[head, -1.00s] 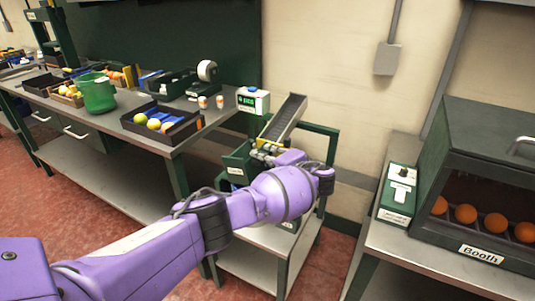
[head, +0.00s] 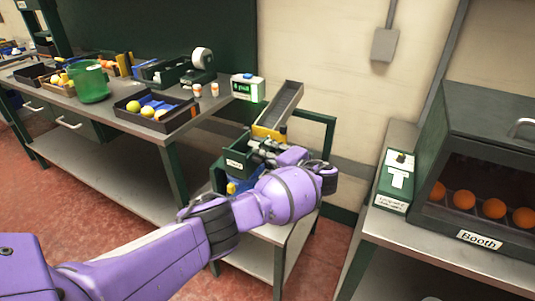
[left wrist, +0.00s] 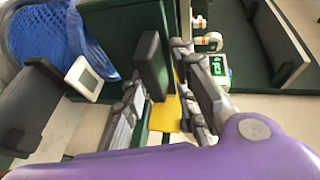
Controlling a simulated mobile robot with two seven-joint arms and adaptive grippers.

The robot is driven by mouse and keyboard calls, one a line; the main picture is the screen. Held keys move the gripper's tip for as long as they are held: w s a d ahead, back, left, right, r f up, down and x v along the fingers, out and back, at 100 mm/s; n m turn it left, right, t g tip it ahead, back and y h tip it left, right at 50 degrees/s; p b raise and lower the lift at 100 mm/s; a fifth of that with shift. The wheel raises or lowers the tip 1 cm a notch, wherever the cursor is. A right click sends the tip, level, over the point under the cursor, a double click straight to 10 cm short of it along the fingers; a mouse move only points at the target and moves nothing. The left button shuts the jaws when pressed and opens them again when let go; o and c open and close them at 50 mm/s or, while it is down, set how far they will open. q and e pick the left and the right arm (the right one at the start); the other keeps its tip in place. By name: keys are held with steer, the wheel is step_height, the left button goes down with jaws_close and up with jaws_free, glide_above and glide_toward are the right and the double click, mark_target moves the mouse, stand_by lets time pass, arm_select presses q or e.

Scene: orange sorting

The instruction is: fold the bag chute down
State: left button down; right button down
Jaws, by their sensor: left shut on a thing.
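The bag chute (head: 277,108) is a sloped grey trough with a yellow lower end on a green-framed stand, tilted with its upper end by the wall. My left gripper (head: 264,150) is at its lower end. It is shut on part of the chute, though the grip is small and partly hidden in the head view. In the left wrist view my left gripper (left wrist: 168,95) has a dark green edge between its fingers and yellow (left wrist: 172,115) of the chute behind them. My right gripper is not in view.
A labelled green bin (head: 236,163) and a blue mesh bag (left wrist: 45,40) are close beside the gripper. A green-and-white display box (head: 248,88) stands on the bench corner to the left. The booth (head: 450,220) is at the right.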

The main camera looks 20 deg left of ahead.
arm_select(q)
steer(key=c, duration=1.7)
jaws_free()
steer(key=shift+s+f, duration=0.3)
steer(key=shift+f, duration=0.6)
steer(key=shift+c, duration=0.2)
steer(key=shift+w+f, duration=0.1)
steer(key=v, duration=0.8)
steer(key=r+v, duration=0.1)
steer(key=v, duration=0.3)
steer(key=shift+w+d, duration=0.15)
steer(key=shift+w, duration=0.15)
